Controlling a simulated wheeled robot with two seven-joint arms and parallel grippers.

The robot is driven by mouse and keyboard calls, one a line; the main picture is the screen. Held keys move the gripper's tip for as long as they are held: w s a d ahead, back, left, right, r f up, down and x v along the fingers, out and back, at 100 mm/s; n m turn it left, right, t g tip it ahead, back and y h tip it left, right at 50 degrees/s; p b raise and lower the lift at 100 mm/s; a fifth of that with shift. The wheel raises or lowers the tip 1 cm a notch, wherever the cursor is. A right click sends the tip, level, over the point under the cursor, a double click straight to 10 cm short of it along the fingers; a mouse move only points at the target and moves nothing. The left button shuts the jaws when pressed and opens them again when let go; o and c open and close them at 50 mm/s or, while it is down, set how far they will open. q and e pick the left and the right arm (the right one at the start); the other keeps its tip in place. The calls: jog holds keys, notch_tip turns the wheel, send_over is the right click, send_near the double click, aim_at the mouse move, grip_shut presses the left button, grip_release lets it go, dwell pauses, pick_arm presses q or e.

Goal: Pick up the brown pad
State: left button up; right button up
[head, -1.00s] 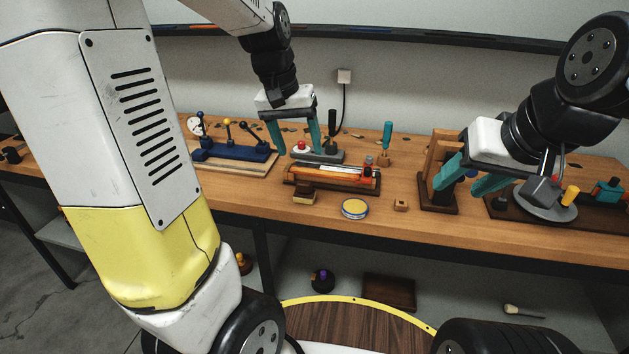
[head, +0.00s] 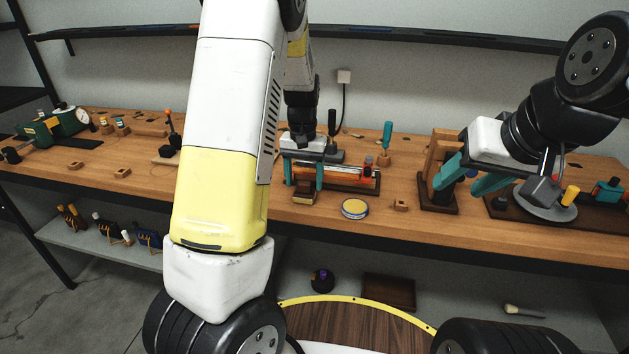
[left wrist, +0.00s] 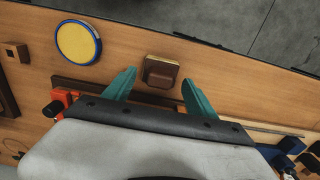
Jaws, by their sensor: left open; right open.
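The brown pad (head: 305,193) is a small block with a dark brown top and a lighter base, lying near the front edge of the workbench. It also shows in the left wrist view (left wrist: 160,72), ahead of and between the two teal fingers. My left gripper (head: 304,186) is open and empty, its fingers either side of the pad in the head view; I cannot tell its exact height above the bench. The fingers also show in the left wrist view (left wrist: 158,88). My right gripper (head: 465,186) is open, at the right over the bench by a wooden stand.
A round yellow tin with a blue rim (head: 354,208) and a small wooden block (head: 401,205) lie right of the pad. An orange tool on a dark base (head: 350,177) is just behind it. A wooden stand (head: 438,200) is further right. My left arm hides part of the bench.

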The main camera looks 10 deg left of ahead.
pick_arm(q)
jog(key=shift+f, duration=0.75)
grip_shut()
jog(key=shift+r, duration=0.5)
jog(key=r, duration=0.2)
jog(key=shift+s+d+r, duration=0.1)
jog(key=shift+s+r, duration=0.2)
jog(key=shift+r, duration=0.1)
jog(key=s+d+r, duration=0.1)
jog(key=s+d, duration=0.3)
jog(key=s, duration=1)
jog(key=shift+s+r, duration=0.15)
jog(key=shift+s, duration=0.25)
jog(key=shift+d, duration=0.1)
